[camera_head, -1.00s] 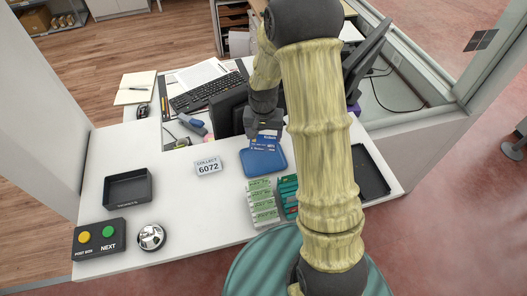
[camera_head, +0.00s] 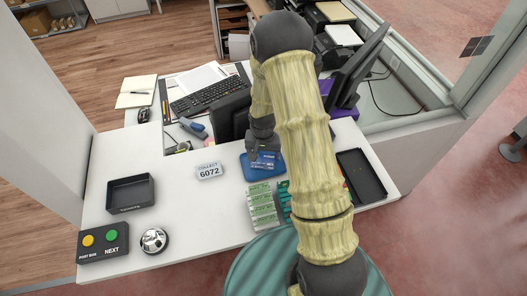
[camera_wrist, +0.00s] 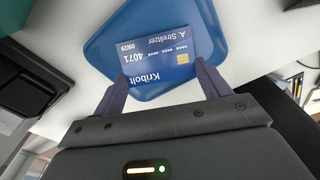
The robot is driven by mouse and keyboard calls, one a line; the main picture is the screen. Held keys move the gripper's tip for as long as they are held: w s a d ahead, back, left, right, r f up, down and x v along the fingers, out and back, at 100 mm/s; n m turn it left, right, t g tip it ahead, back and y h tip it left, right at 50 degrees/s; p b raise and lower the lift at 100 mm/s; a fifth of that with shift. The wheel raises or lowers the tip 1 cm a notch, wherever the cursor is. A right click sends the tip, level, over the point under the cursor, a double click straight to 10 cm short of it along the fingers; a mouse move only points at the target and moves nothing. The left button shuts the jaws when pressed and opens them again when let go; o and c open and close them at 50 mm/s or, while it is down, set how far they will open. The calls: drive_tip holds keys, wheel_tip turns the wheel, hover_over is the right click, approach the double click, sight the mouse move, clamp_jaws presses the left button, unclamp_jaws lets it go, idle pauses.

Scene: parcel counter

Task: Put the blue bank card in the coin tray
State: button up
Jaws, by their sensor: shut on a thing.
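The blue bank card (camera_wrist: 160,55) has a gold chip and white print and lies between the fingertips of my gripper (camera_wrist: 162,68) in the wrist view. My gripper is shut on the card by its two side edges. The card is over a shallow blue tray (camera_wrist: 100,45) with rounded corners. In the head view the card (camera_head: 266,160) overlaps the blue tray (camera_head: 257,174), below my gripper (camera_head: 263,150). I cannot tell whether the card touches the tray floor. No coins show in the tray.
A "COLLECT 6072" sign (camera_head: 209,171) stands left of the blue tray. Green-and-white packs (camera_head: 262,205) lie in front of it. A black tray (camera_head: 130,208), button box (camera_head: 103,242) and bell (camera_head: 154,241) are at left. Another black tray (camera_head: 374,190) is at right. The counter's middle left is clear.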

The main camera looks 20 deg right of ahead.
sight(263, 160)
drive_tip(key=shift+f, duration=0.2)
drive_tip(key=o, duration=0.9)
drive_tip(key=shift+w, duration=0.1)
drive_tip(key=shift+o, duration=0.2)
drive_tip(key=shift+r, duration=0.6)
wheel_tip(263, 160, up, 11)
drive_tip(key=s+b, duration=0.1)
drive_tip(key=b, duration=0.2)
drive_tip(key=shift+a+b, duration=0.2)
drive_tip(key=shift+b, duration=0.15)
drive_tip(key=shift+s, duration=0.1)
